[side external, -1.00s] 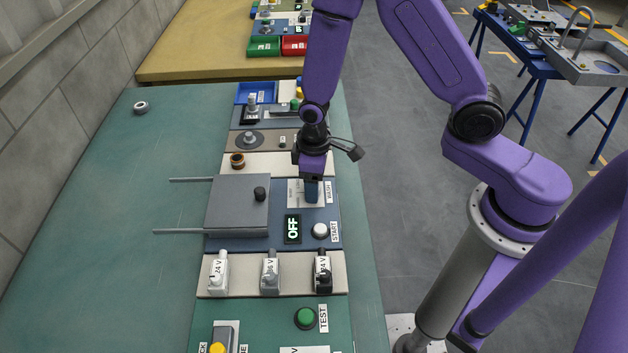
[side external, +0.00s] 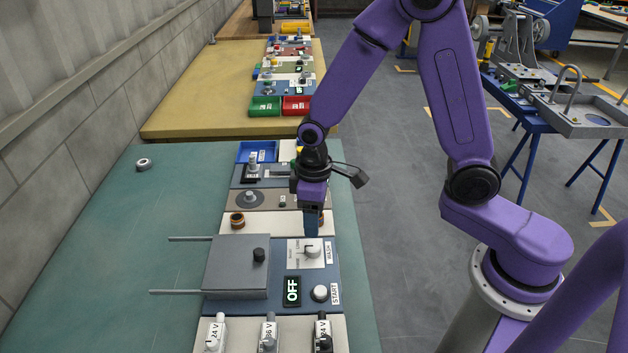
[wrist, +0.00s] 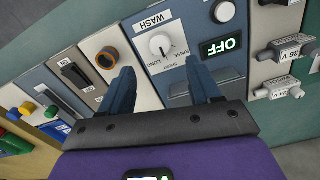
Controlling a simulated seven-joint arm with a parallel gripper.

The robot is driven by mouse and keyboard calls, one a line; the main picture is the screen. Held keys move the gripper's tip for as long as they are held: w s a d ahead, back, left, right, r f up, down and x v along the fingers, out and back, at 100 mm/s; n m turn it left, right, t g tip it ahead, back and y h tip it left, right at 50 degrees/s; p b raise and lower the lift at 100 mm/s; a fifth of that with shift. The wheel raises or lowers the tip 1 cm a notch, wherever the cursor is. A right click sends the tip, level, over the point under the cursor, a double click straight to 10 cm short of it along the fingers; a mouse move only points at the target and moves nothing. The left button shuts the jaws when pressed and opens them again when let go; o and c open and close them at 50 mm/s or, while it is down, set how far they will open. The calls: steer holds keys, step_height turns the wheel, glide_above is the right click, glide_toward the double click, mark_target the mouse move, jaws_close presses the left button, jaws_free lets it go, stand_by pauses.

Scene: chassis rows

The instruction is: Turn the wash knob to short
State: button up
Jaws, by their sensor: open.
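The wash knob (side external: 313,248) is a pale round dial on a white WASH plate, on a blue-grey panel. In the wrist view the knob (wrist: 161,44) has printed labels around it, including RINSE, LONG and SHORT. A mark shows on its face, but I cannot tell surely which label it points at. My gripper (side external: 312,232) is above the far side of the knob in the side view. In the wrist view my gripper's two blue fingers (wrist: 160,74) are spread apart with nothing between them, the knob lying beyond their tips.
A display reading OFF (side external: 292,291) and a white START button (side external: 320,293) share the panel. A grey plate with a black knob (side external: 236,266) and two rods adjoins on the left. Several 24 V and 36 V switches stand nearer. The green table is mostly clear to the left.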

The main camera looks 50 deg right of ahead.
step_height(320, 180, up, 9)
steer(key=shift+f, duration=0.15)
stand_by(0.4)
steer(key=s+d+r+n, duration=0.1)
steer(key=s+d+n, duration=0.1)
steer(key=s, duration=0.8)
steer(key=s+d+r+n, duration=0.1)
steer(key=s+d+n, duration=0.2)
steer(key=s, duration=0.8)
steer(key=shift+d+r+n, duration=0.2)
steer(key=shift+d+n, duration=0.15)
steer(key=shift+n, duration=0.05)
